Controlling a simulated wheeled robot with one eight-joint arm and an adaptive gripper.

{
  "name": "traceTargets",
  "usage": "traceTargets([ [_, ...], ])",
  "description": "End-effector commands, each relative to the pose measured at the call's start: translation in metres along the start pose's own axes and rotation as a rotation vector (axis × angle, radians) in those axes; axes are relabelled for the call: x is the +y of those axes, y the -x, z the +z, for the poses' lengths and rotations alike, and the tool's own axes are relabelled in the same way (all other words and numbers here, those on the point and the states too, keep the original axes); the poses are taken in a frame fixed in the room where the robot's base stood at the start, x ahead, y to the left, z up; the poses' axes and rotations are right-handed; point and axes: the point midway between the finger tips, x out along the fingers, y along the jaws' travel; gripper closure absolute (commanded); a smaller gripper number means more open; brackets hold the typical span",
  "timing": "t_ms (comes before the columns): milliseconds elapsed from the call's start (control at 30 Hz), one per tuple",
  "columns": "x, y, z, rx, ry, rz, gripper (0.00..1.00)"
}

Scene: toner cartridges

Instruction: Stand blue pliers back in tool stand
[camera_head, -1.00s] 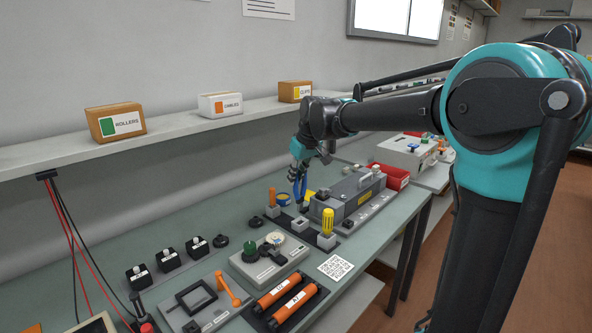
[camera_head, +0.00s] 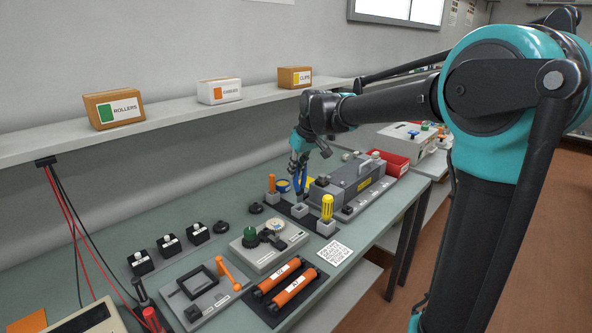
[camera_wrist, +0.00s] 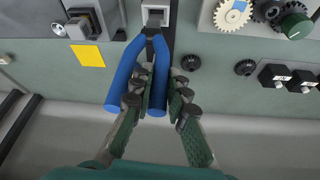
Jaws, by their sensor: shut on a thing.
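The blue pliers (camera_wrist: 128,72) are between the fingers of my gripper (camera_wrist: 159,100) in the wrist view, with one handle in the grip and the other splayed to the left. Their dark head points at a pale square socket (camera_wrist: 155,14) of the tool stand, and whether it enters the socket cannot be told. In the head view my gripper (camera_head: 299,170) holds the pliers (camera_head: 301,187) upright over the dark tool stand, close above its middle block (camera_head: 300,210). An orange-handled tool (camera_head: 272,183) and a yellow-handled screwdriver (camera_head: 327,207) stand in the blocks on either side.
A grey machine (camera_head: 350,184) stands close right of the stand, with a red bin (camera_head: 390,164) behind. A shelf with boxes (camera_head: 113,109) runs along the wall. A yellow square (camera_wrist: 86,56) lies on the bench.

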Motion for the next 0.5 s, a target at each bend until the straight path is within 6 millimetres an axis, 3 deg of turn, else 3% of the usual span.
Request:
traceTargets([
  [500, 0.0, -0.0054, 0.0021, 0.0, 0.0, 0.0, 1.0],
])
